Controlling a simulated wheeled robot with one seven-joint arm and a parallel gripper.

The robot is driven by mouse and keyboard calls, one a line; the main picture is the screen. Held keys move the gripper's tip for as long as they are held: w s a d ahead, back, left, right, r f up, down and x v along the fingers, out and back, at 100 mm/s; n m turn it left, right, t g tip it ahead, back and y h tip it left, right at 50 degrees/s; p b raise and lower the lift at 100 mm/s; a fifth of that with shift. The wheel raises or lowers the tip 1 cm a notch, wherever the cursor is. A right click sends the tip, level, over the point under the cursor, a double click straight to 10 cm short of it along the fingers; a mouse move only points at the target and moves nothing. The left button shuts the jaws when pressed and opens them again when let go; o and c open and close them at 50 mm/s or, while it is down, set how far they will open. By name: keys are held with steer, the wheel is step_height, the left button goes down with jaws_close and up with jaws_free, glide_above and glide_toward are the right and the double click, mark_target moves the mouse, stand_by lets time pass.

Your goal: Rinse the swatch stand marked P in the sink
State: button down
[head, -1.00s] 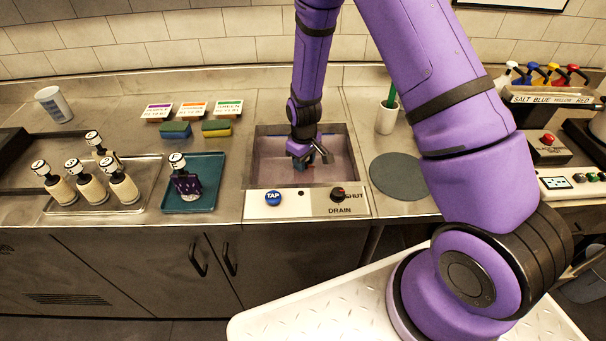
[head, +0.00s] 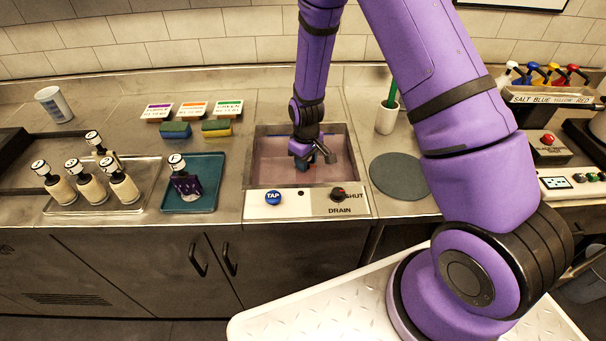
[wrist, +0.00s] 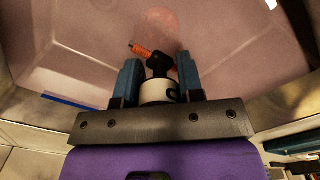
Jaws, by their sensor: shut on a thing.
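My gripper (head: 312,160) is down inside the sink (head: 262,165). In the wrist view its blue fingers (wrist: 158,85) are shut on a swatch stand (wrist: 158,92) by its white cap. The cap's dark letter is only partly visible, so I cannot read it. Beyond the cap are a black part and an orange piece sticking out to both sides. In the head view my gripper mostly hides this stand. The sink looks filled with pinkish liquid; I cannot tell how deep the stand sits in it.
A blue TAP button (head: 273,197) and a DRAIN knob (head: 337,194) beside SHUT are on the sink front. A teal tray (head: 210,203) holds a stand with purple cloth. Several cream stands fill a metal tray (head: 65,208). A green-handled cup (head: 387,118) stands right of the sink.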

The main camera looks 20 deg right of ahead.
steer(key=a, duration=0.1)
steer(key=w+a, duration=0.1)
steer(key=a, duration=0.1)
stand_by(0.4)
steer(key=shift+d, duration=0.1)
steer(key=shift+s+d, duration=0.25)
steer(key=shift+d, duration=0.45)
steer(key=shift+s+d, duration=0.2)
steer(key=shift+d, duration=0.5)
steer(key=shift+s+d, duration=0.25)
steer(key=shift+d, duration=0.45)
step_height(320, 180, up, 15)
stand_by(0.6)
stand_by(1.0)
